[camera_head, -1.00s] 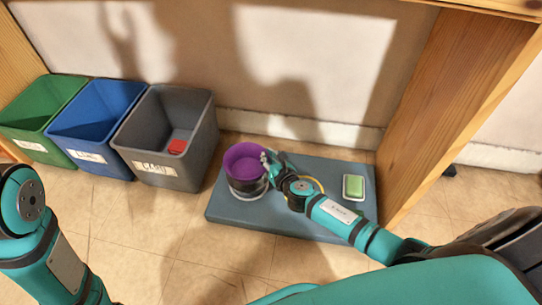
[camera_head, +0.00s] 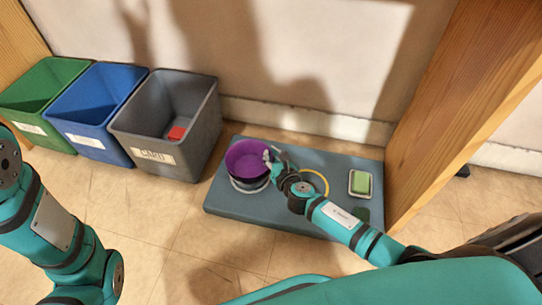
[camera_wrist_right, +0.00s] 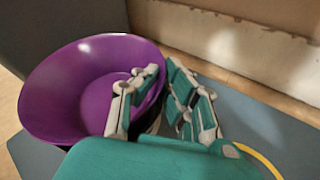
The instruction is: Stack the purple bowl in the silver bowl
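The purple bowl (camera_head: 246,158) is over the silver bowl (camera_head: 250,187) on the grey-blue mat, near its left end. Only the silver bowl's rim and a dark band show below the purple one; whether the two touch is hidden. My right gripper (camera_head: 271,157) is at the purple bowl's right rim. In the right wrist view, the gripper (camera_wrist_right: 162,72) has one finger inside the purple bowl (camera_wrist_right: 85,90) and one outside, tips close together on the rim. It looks shut on that rim. My left arm shows at the left edge; its gripper is out of view.
Green (camera_head: 40,95), blue (camera_head: 95,110) and grey (camera_head: 190,150) bins stand at the left; a red item (camera_head: 176,133) lies in the grey one. A green block in a light dish (camera_head: 361,184) and a yellow ring (camera_head: 322,178) are on the mat (camera_head: 230,212). A wooden panel (camera_head: 450,110) rises right.

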